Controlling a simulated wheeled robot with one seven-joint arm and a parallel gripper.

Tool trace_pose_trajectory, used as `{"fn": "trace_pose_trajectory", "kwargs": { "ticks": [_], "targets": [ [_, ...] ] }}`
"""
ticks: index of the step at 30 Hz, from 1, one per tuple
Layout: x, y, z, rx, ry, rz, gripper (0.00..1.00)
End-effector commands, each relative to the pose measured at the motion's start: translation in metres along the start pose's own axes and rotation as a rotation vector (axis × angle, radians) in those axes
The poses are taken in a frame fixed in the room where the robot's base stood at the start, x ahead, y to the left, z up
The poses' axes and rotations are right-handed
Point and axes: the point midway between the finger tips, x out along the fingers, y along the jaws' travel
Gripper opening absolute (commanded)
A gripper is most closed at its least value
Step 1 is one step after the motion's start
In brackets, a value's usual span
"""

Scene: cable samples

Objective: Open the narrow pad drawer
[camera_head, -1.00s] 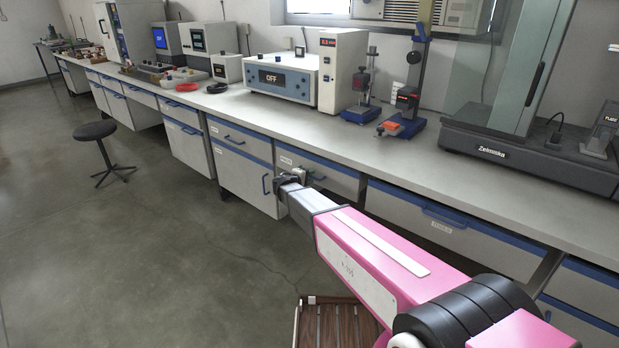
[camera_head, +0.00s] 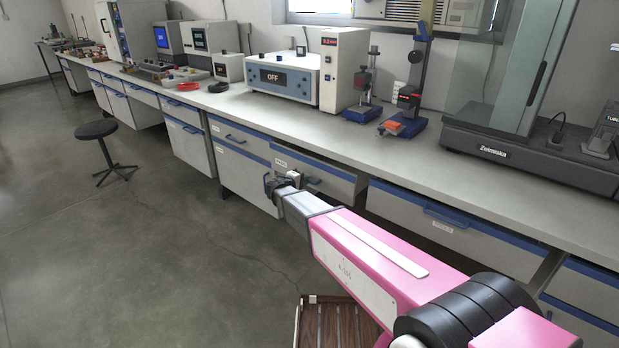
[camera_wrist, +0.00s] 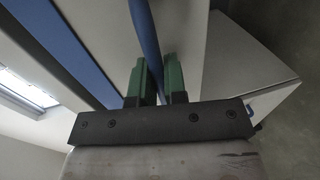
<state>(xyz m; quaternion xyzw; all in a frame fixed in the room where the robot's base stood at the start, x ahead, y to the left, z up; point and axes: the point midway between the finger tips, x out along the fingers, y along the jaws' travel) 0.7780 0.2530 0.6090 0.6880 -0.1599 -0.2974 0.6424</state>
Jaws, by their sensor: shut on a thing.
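The narrow pad drawer (camera_head: 338,187) is the light-grey, blue-trimmed drawer under the bench in the middle of the head view. Its front stands a little out from the bench, so it is slightly open. My gripper (camera_head: 293,180) is at its front, partly hiding it. In the wrist view, the green fingers of my gripper (camera_wrist: 158,76) are shut on the blue bar handle (camera_wrist: 145,35), which runs between them.
A wider drawer (camera_head: 470,236) is to the right and a cabinet (camera_head: 245,182) to the left, both shut. The benchtop (camera_head: 300,125) above carries instruments. A black stool (camera_head: 97,131) stands farther left. The floor (camera_head: 170,240) in front is largely clear.

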Motion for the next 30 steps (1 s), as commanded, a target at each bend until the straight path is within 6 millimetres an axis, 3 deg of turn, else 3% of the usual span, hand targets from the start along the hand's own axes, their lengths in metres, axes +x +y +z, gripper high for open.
{"fn": "trace_pose_trajectory", "kwargs": {
  "ticks": [9, 18, 24, 30],
  "targets": [
    [-0.088, -0.018, 0.001, 0.0, 0.003, -0.001, 0.0],
    [-0.162, -0.034, 0.001, 0.0, 0.002, -0.002, 0.0],
    [-0.197, -0.042, 0.001, 0.0, 0.001, -0.001, 0.0],
    [-0.217, -0.046, 0.0, 0.0, -0.001, -0.003, 0.0]
  ]
}}
